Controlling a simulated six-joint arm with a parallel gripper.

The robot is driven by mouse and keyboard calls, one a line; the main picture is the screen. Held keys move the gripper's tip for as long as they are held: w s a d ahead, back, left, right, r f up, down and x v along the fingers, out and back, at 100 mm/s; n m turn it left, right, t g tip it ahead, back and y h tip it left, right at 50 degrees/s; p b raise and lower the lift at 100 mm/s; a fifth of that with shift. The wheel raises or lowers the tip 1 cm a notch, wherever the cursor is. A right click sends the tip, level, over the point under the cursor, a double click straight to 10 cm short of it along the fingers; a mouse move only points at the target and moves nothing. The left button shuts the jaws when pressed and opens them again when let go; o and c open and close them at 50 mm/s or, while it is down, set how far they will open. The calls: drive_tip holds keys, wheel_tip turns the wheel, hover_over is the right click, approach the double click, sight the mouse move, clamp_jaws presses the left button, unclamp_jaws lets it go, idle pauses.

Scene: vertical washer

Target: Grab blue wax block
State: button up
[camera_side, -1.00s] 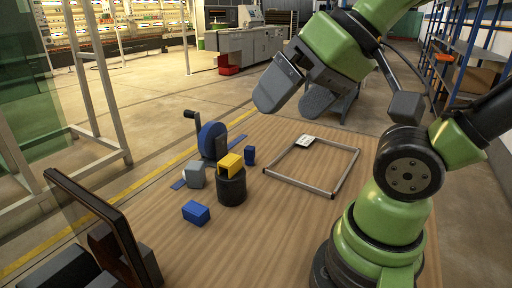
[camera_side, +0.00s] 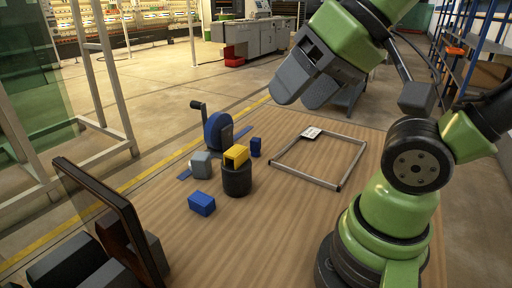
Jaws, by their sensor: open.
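A blue block (camera_side: 201,204) lies on the wooden table at the front left of the group of objects. I cannot tell from the picture which one is wax. My gripper (camera_side: 303,98) is high above the back of the table, up and to the right of both blocks. It is open and empty, its two grey fingers pointing down and left. It touches neither block.
A black cylinder (camera_side: 237,181) bears a yellow block (camera_side: 236,156). A metal square frame (camera_side: 289,179) lies to the right. The front table area is clear.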

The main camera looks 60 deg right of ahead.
drive_tip(key=w+d+f+m+g+y, duration=0.1)
drive_tip(key=w+d+f+m+y, duration=0.1)
drive_tip(key=w+d+f+m, duration=0.4)
drive_tip(key=w+d+f+m+y, duration=0.1)
drive_tip(key=w+d+m+y, duration=0.25)
drive_tip(key=w+m, duration=0.55)
drive_tip(key=m+t+h, duration=0.5)
drive_tip(key=m+t, duration=0.2)
drive_tip(key=m, duration=0.8)
approach(260, 140)
drive_tip(key=x, duration=0.2)
drive_tip(key=shift+w+a+f, duration=0.15)
drive_tip(key=shift+a+f, duration=0.05)
drive_tip(key=shift+w+f, duration=0.25)
drive_tip(key=x, duration=0.9)
drive_tip(key=shift+w+d+r, duration=0.1)
drive_tip(key=shift+w+r, duration=0.1)
